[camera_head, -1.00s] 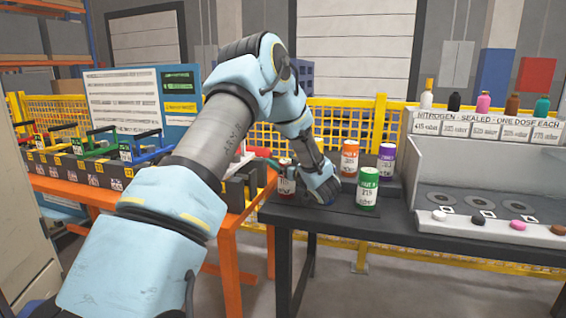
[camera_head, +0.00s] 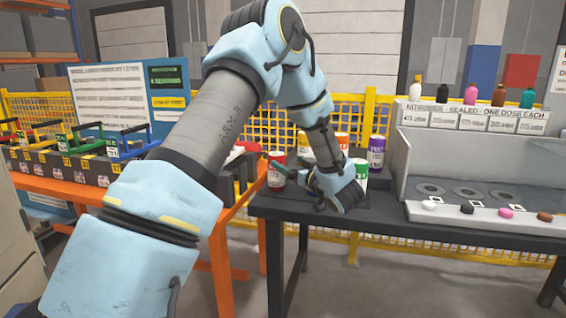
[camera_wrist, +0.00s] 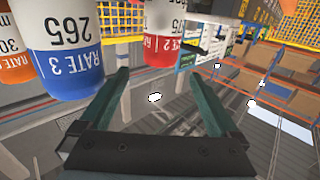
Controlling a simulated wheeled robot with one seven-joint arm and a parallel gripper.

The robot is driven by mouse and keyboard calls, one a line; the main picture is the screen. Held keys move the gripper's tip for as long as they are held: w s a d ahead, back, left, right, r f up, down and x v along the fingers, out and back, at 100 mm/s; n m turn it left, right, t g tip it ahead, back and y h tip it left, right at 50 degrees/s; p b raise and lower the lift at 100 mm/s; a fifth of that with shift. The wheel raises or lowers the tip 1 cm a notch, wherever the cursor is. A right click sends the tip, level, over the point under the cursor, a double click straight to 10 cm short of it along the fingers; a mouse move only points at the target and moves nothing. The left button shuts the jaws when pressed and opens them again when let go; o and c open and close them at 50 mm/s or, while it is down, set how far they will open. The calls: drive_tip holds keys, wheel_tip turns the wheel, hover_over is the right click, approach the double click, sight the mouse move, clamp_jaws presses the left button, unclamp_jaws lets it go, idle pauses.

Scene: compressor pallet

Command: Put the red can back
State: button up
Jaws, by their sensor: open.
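The red can (camera_head: 276,179) stands upright near the left end of the dark table, with a white label. It also shows in the wrist view (camera_wrist: 165,45), beyond the fingertips, its label partly reading "RATE 2". My gripper (camera_head: 289,166) is just right of the red can, turned sideways. In the wrist view its two dark green fingers (camera_wrist: 160,95) are apart with nothing between them. A blue can (camera_wrist: 66,50) labelled "265 RATE 3" is close by the left finger; my gripper hides it in the head view.
Orange (camera_head: 342,140), purple (camera_head: 376,153) and green (camera_head: 360,172) cans stand behind and right of my gripper. The grey nitrogen rack (camera_head: 398,165) is further right. An orange bench (camera_head: 215,215) with a row of coloured-handled items stands left. A yellow mesh fence (camera_head: 270,130) runs behind.

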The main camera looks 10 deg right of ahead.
sight(277, 159)
drive_tip(key=w+a+m+g+h, duration=0.1)
drive_tip(key=h, duration=0.1)
drive_tip(key=w+a+m+g+h, duration=0.1)
drive_tip(key=h, duration=0.1)
drive_tip(key=shift+w+a+r+h, duration=0.1)
drive_tip(key=shift+w+a+h, duration=0.25)
drive_tip(key=shift+a+h, duration=0.05)
drive_tip(key=s+a+g+h, duration=0.1)
drive_tip(key=a, duration=0.1)
drive_tip(key=s+a+f+m+g, duration=0.1)
drive_tip(key=a+g, duration=0.1)
drive_tip(key=s+a+f+m+g+h, duration=0.1)
drive_tip(key=a, duration=0.1)
drive_tip(key=shift+s+a+f+h, duration=0.25)
drive_tip(key=shift+s+h, duration=0.05)
drive_tip(key=shift+s, duration=0.05)
drive_tip(key=s+a+f+g+y, duration=0.15)
drive_tip(key=s+a+g, duration=0.35)
drive_tip(key=s+a, duration=0.5)
drive_tip(key=s+a+f+g+y, duration=0.1)
drive_tip(key=s+a+f+g, duration=0.3)
drive_tip(key=s+a, duration=0.6)
drive_tip(key=d+p+v, duration=0.2)
drive_tip(key=p+v, duration=0.6)
drive_tip(key=v, duration=0.1)
drive_tip(key=shift+r+g, duration=0.3)
drive_tip(key=shift+g, duration=0.1)
